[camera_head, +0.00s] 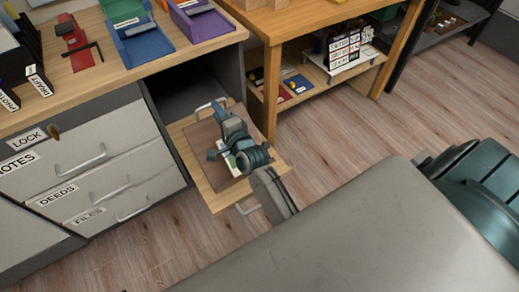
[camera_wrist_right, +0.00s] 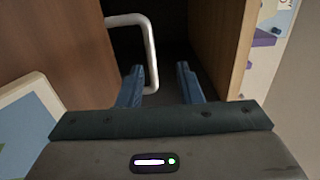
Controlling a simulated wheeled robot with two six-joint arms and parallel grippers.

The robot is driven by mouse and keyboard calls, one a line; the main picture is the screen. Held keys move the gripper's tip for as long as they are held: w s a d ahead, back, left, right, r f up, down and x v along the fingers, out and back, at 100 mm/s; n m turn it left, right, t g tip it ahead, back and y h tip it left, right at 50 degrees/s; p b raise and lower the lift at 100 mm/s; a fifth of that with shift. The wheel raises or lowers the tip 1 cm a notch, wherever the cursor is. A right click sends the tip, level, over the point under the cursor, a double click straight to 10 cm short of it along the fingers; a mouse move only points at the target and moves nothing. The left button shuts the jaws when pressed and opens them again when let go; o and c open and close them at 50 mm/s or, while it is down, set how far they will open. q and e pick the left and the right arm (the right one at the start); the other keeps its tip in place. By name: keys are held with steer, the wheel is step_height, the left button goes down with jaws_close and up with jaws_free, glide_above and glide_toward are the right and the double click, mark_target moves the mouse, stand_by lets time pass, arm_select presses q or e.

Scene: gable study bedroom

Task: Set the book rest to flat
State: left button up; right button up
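The book rest is a dark brown board (camera_head: 203,137) with a pale bar handle (camera_head: 211,103) at its far edge, on a pulled-out wooden shelf (camera_head: 213,198). In the right wrist view the board (camera_wrist_right: 50,45) fills the left side and its pale handle (camera_wrist_right: 148,48) reaches in front of my fingers. The board looks tilted, but I cannot tell its exact angle. A light picture or page (camera_wrist_right: 28,125) lies on it. My arm hides part of the board. My left gripper is not in view.
Grey drawers (camera_head: 95,165) stand left of the shelf, below a desktop (camera_head: 75,90) with trays. A wooden side unit (camera_head: 290,100) holding small items stands close on the right. Open floor (camera_head: 345,125) lies right of the shelf.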

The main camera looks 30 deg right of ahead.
steer(key=shift+n, duration=0.4)
steer(key=s, duration=0.5)
steer(key=shift+d+f, duration=0.1)
steer(key=shift+f, duration=0.25)
steer(key=s+f+n+g, duration=0.1)
steer(key=n, duration=0.1)
steer(key=s+f+n+g+y, duration=0.1)
steer(key=s, duration=0.1)
steer(key=s+f+n+g, duration=0.1)
steer(key=s+n+g, duration=0.1)
steer(key=shift+s+d+f+n, duration=0.1)
steer(key=shift+d+f+n, duration=0.1)
steer(key=shift+f+n, duration=0.1)
steer(key=shift+s+d+f+n+g, duration=0.35)
steer(key=shift+s+f+n+g, duration=0.5)
steer(key=shift+s, duration=0.6)
steer(key=shift+s+d+f+n+g, duration=0.4)
steer(key=shift+s+f+n+g, duration=0.25)
steer(key=shift+s+n, duration=0.65)
steer(key=shift+s+d+f+n+g, duration=0.35)
steer(key=shift+s+f+n+g, duration=0.35)
steer(key=shift+s, duration=0.9)
steer(key=shift+r, duration=0.1)
